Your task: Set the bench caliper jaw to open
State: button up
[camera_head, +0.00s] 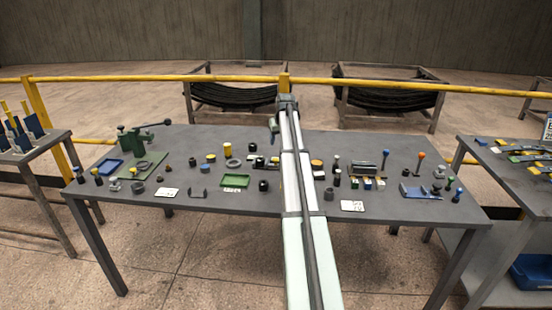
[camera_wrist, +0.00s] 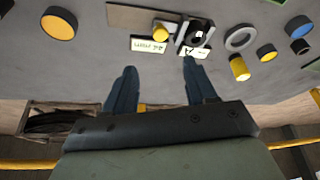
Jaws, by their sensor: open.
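A small device with a dark block (camera_wrist: 199,33), a yellow knob (camera_wrist: 160,31) and a flat bar (camera_wrist: 130,17) lies on the table in the wrist view. I take it for the bench caliper. A green-lettered label (camera_wrist: 148,45) sits by the knob and a second label (camera_wrist: 193,53) by the block; the lettering is too small to read surely. The knob is nearer the green-lettered label. In the head view the device (camera_head: 259,162) is small, just left of my arm. My gripper (camera_wrist: 160,66) is open and empty, its fingers apart from the device.
A grey ring (camera_wrist: 240,38), a yellow cylinder (camera_wrist: 240,68) and a yellow-topped disc (camera_wrist: 59,23) stand around the device. A green tray (camera_head: 235,182) lies in front of it. A green press (camera_head: 131,143) stands at the table's left. A yellow rail (camera_head: 150,78) runs behind.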

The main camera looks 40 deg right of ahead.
aim_at(276, 159)
jog(key=x, duration=1.2)
jog(key=shift+w+f, duration=0.1)
jog(key=shift+f, duration=0.25)
grip_shut()
